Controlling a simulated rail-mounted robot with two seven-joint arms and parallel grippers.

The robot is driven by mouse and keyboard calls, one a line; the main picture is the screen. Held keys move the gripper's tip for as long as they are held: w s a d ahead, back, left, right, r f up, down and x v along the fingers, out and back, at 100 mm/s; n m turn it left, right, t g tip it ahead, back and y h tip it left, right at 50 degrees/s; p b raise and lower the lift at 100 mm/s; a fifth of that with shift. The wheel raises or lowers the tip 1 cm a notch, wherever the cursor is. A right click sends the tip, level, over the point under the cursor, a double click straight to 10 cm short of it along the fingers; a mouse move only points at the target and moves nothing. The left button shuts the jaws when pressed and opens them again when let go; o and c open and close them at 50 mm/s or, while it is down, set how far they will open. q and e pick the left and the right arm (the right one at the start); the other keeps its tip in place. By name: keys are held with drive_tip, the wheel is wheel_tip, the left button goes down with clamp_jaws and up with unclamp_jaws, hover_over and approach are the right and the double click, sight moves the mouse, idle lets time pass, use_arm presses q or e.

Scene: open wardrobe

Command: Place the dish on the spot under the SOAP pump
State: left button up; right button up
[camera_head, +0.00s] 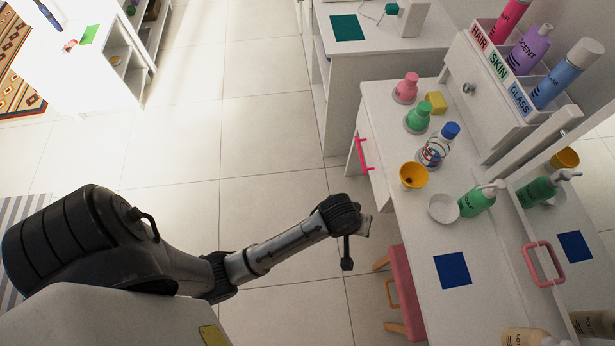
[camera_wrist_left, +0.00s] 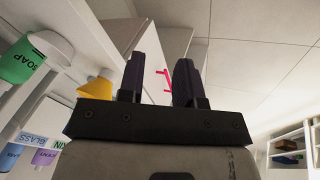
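A small round white dish (camera_head: 443,209) sits on the white desk, beside the green SOAP pump bottle (camera_head: 477,201) with its white pump head. Whether they touch I cannot tell. In the left wrist view, the SOAP bottle (camera_wrist_left: 20,64) and the white dish (camera_wrist_left: 54,46) are at the left, outside my fingers. My left gripper (camera_head: 366,223) is left of the desk, apart from the dish. The left wrist view shows its two dark fingers (camera_wrist_left: 160,78) spread with nothing between them. My right gripper is not in view.
A yellow cup (camera_head: 413,175), clear bottle (camera_head: 436,148), green flask (camera_head: 418,117), pink flask (camera_head: 406,88) and yellow block (camera_head: 436,102) stand behind the dish. A blue square (camera_head: 453,270) lies in front on bare desk. A mirrored panel with a pink handle (camera_head: 543,263) borders the right.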

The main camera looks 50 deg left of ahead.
use_arm(q)
drive_tip(key=s+a+r+m, duration=0.1)
drive_tip(key=s+a+m, duration=0.3)
drive_tip(key=s, duration=0.5)
drive_tip(key=s+a+m+y, duration=0.1)
drive_tip(key=s+a+m, duration=0.3)
drive_tip(key=s, duration=0.6)
drive_tip(key=shift+s+a+r+m+g, duration=0.15)
drive_tip(key=shift+r+m+g, duration=0.25)
drive_tip(key=shift+m, duration=0.3)
